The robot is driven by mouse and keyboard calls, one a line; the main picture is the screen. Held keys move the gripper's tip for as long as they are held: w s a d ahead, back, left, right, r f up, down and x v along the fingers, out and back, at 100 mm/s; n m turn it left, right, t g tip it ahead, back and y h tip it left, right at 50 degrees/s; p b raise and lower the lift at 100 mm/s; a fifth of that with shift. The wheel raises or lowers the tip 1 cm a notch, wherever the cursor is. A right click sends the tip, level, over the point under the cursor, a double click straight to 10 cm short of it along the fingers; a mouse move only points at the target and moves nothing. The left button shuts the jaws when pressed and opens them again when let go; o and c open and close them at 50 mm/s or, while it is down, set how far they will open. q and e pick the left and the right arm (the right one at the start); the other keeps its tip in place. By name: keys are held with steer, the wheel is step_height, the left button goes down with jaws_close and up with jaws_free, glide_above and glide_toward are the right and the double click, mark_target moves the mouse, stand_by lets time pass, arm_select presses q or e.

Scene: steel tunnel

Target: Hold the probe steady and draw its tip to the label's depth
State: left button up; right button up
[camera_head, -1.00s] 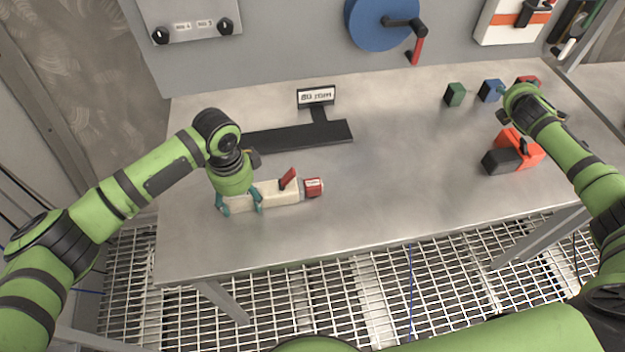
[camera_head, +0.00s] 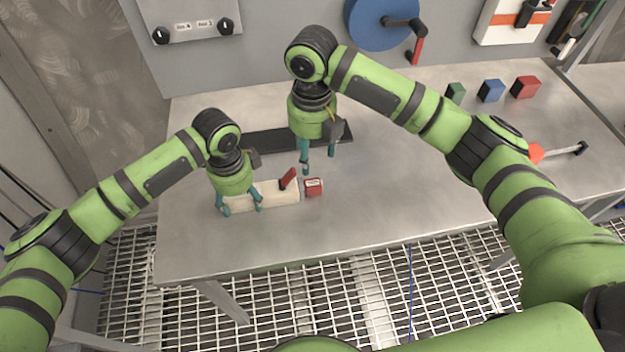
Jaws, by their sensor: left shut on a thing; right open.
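The probe (camera_head: 276,192) lies on the table in the lower left, a cream body with a red lever (camera_head: 288,178) on top and a red tip block (camera_head: 314,186) at its right end. My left gripper (camera_head: 239,207) is shut on the probe's cream body near its left end. My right gripper (camera_head: 318,166) is open and empty, pointing down just above and behind the probe's red tip end, apart from it as far as I can tell. The label sign is hidden behind my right arm; part of its dark base (camera_head: 268,142) shows.
Green (camera_head: 456,92), blue (camera_head: 490,91) and red (camera_head: 526,87) blocks stand at the back right. An orange tool (camera_head: 537,153) is partly hidden by my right arm. A blue wheel (camera_head: 378,22) with a red-handled crank is on the back panel. The front middle table is clear.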

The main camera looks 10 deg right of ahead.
mark_target(314, 180)
step_height(314, 180, down, 11)
steer(key=shift+f, duration=0.15)
stand_by(0.4)
jaws_close()
steer(key=shift+w+d, duration=0.1)
steer(key=shift+d, duration=0.15)
